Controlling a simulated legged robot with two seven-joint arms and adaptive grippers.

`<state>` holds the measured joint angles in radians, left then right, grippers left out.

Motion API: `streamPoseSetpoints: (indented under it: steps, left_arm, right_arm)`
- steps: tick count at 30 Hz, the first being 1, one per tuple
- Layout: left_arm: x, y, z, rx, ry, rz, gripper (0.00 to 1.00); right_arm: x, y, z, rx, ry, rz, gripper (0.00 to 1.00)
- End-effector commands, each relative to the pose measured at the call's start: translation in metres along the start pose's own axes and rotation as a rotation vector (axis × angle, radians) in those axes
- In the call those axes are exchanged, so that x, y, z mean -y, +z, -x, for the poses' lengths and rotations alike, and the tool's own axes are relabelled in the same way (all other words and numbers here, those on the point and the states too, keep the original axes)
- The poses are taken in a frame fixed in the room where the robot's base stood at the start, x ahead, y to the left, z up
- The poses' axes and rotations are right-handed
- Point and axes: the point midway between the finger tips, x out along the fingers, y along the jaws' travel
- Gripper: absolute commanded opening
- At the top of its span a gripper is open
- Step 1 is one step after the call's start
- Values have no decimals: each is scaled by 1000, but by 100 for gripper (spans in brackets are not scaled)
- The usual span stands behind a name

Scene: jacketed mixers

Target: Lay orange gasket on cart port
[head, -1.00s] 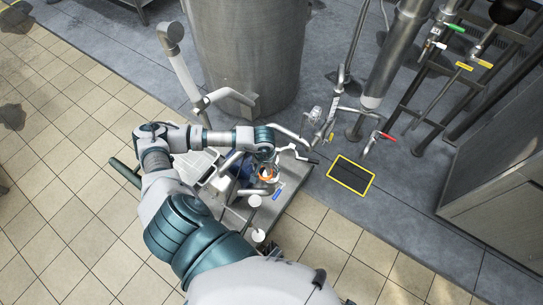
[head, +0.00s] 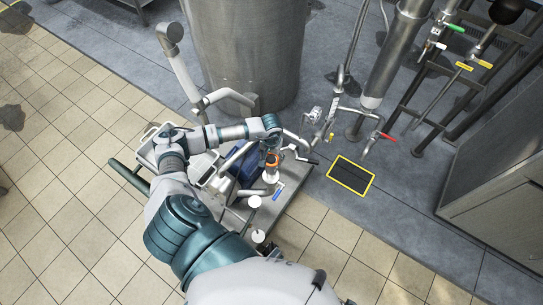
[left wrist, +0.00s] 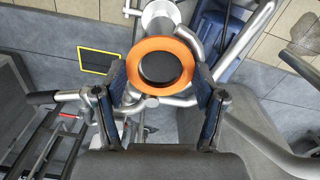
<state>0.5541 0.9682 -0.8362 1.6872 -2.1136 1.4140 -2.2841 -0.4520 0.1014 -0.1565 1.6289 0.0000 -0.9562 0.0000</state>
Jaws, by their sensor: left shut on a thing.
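The orange gasket (left wrist: 160,91) is a flat ring held between the two fingers of my left gripper (left wrist: 161,80) in the left wrist view. A dark round area shows through its hole. In the head view the gasket (head: 271,160) is small, just below the gripper (head: 271,146). A pale round pipe end (head: 271,177), which looks like the cart port, stands just below the gasket in the picture. A pale round flange (left wrist: 160,14) shows beyond the ring in the left wrist view. I cannot tell the height gap between gasket and port. My right gripper is out of view.
The cart (head: 296,176) carries bent pipes, a blue part (head: 246,168) and white round caps (head: 257,236). A large steel tank (head: 250,55) stands behind it. Pipes with a red-handled valve (head: 386,136) stand to the right. Floor around a yellow-edged plate (head: 350,175) is clear.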

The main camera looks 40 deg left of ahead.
Motion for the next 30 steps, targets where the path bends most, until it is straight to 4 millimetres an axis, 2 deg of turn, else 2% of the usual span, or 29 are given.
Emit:
streamPoseSetpoints:
  steps: [2,3,6,19,23,30]
  left_arm:
    - [1,0,-2,1,0,0,47]
    - [1,0,-2,1,0,0,73]
    - [1,0,-2,0,0,0,96]
    - [0,0,4,-2,-1,0,96]
    - [0,-1,27,-5,0,-2,96]
    - [0,-1,83,-5,0,-1,96]
  right_arm:
    - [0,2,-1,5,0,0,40]
    - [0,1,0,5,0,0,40]
    - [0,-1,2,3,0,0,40]
    - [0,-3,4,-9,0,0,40]
    - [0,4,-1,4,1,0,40]
    - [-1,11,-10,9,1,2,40]
